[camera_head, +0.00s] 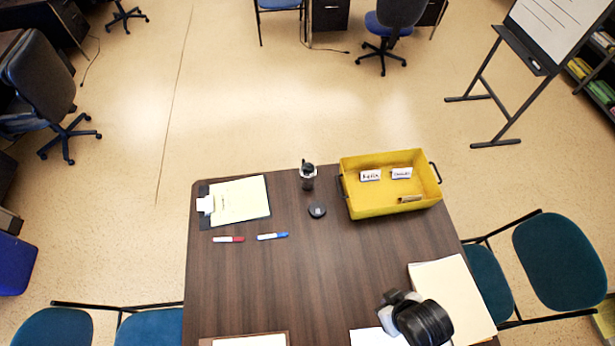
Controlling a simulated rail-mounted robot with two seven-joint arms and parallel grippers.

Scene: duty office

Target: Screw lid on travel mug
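The travel mug (308,184) stands upright near the desk's far edge, left of the yellow tray. It is small and dark, with a lighter grey band, and its top looks black; finer detail is too small to tell. A round black piece that looks like the lid (317,209) lies on the desk just in front of the mug, apart from it. Neither gripper's fingers show. A black and light-grey part of my arm enters at the bottom right, well away from the mug and lid.
A yellow tray (381,207) with black handles and name cards stands right of the mug. A clipboard (237,201), a red marker (229,239) and a blue marker (272,236) lie left. Folders (452,285) lie front right. The desk's middle (290,285) is clear.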

